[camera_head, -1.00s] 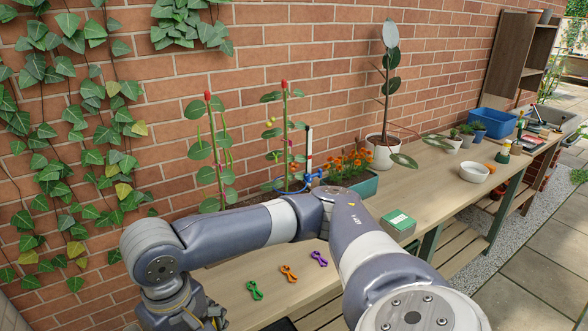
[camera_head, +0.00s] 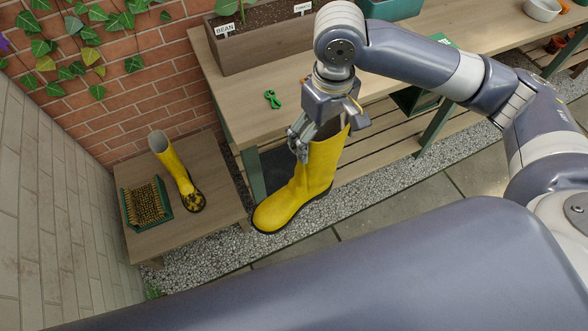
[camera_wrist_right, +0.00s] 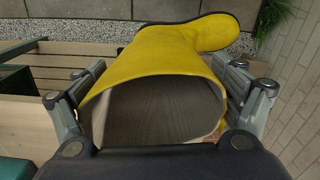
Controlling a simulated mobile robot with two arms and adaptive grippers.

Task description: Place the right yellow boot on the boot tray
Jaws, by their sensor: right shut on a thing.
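My right gripper (camera_head: 329,133) is shut on a yellow boot (camera_head: 309,172), holding it by its upper shaft, upright and slightly tilted, toe to the lower left. The right wrist view looks into the boot's open top (camera_wrist_right: 155,115), with a finger on each side. A second yellow boot (camera_head: 176,172), dark-patched at the toe, stands on a low wooden bench (camera_head: 208,147) at the left. A flat dark thing (camera_head: 279,163) on the lower shelf, partly hidden behind the held boot, may be the boot tray; I cannot be sure. My left gripper is out of view.
Gravel (camera_head: 220,258) lies below. A brick wall bounds the left back.

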